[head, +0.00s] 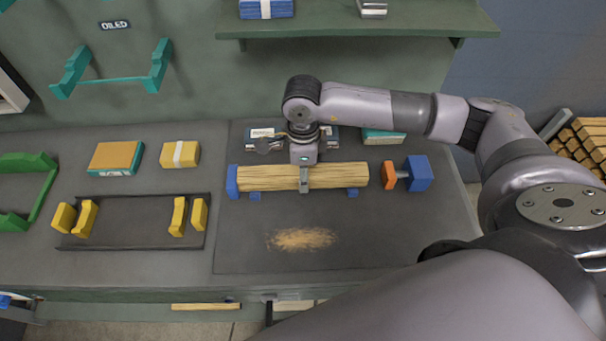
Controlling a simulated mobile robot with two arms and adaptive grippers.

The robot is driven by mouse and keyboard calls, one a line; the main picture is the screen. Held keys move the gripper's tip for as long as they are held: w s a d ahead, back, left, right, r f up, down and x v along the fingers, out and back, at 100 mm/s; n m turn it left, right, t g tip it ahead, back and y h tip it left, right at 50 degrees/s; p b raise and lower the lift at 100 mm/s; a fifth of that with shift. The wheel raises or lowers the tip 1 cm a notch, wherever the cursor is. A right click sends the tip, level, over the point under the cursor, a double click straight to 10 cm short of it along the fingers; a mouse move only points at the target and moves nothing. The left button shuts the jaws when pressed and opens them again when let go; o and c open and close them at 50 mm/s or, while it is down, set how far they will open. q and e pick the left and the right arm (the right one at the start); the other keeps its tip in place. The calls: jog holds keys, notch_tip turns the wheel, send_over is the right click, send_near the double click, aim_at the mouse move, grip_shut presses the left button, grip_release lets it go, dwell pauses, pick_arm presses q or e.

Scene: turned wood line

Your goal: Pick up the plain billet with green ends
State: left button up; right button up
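A plain wooden billet (340,175) lies lengthwise on small blue supports on the dark mat, its left end at a blue stop (231,181). I see no green on its ends from here. My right gripper (304,184) reaches down over the middle of this billet. One finger shows on its near side; the far finger is hidden, so I cannot tell whether it is closed on the wood. My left gripper is out of view.
A dark tray (135,242) with yellow holders is at left. Sawdust (302,239) lies in front. Stacked billets (590,140) are at far right.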

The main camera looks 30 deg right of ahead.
grip_shut()
dwell(0.3)
jog(key=shift+r, duration=0.2)
